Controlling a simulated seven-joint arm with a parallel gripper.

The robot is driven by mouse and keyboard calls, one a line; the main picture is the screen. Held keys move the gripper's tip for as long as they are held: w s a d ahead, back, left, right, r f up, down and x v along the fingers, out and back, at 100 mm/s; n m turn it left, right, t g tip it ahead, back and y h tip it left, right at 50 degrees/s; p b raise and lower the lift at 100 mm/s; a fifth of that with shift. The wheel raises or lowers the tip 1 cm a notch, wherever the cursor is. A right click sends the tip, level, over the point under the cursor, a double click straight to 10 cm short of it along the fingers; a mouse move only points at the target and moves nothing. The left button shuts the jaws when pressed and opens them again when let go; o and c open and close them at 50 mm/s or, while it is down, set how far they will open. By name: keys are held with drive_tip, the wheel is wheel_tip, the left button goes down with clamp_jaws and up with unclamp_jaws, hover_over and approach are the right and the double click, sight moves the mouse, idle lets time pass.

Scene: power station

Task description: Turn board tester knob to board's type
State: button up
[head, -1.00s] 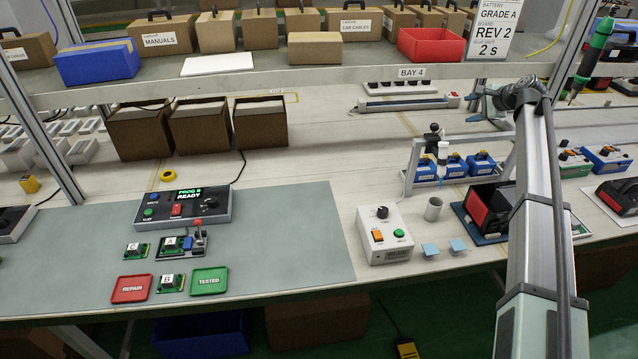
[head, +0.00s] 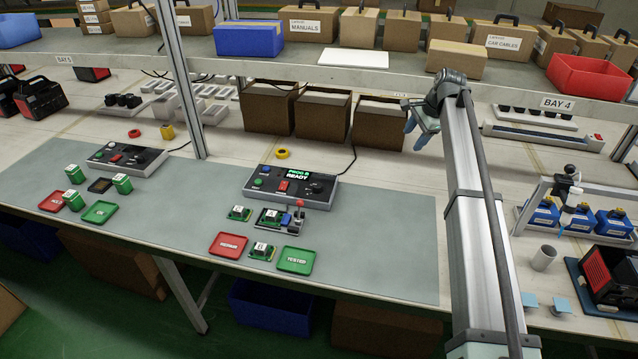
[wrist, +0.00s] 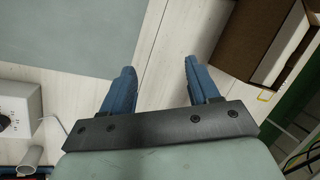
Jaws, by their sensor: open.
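The board tester (head: 290,186) is a dark console on the grey mat, its green display reading PROG, an unclear character, and READY. Its dark knob (head: 315,187) is on the right of the panel; its pointer is too small to read. A green board (head: 271,217) sits in the fixture in front. Two more lettered boards lie near it, one to the left (head: 240,213) and one in front (head: 263,251). My gripper (head: 416,122) is open and empty, above the bench to the right of the tester. Its blue fingers (wrist: 158,86) are spread in the wrist view.
A red REPAIR tray (head: 229,245) and a green TESTED tray (head: 295,260) lie in front of the fixture. Open brown boxes (head: 378,123) stand behind, near my gripper. A shelf (head: 345,58) overhangs the back. The mat right of the tester (head: 385,225) is clear.

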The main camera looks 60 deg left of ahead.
drive_tip(key=s+a+f+n+h, duration=0.1)
drive_tip(key=s+a, duration=0.3)
drive_tip(key=s, duration=0.2)
drive_tip(key=s+a+f+h, duration=0.1)
drive_tip(key=s+a, duration=0.3)
drive_tip(key=s, duration=0.2)
drive_tip(key=n+h, duration=0.1)
drive_tip(key=h, duration=0.1)
approach(317, 185)
wheel_tip(317, 185, down, 9)
drive_tip(key=shift+s, duration=0.1)
drive_tip(key=c, duration=1)
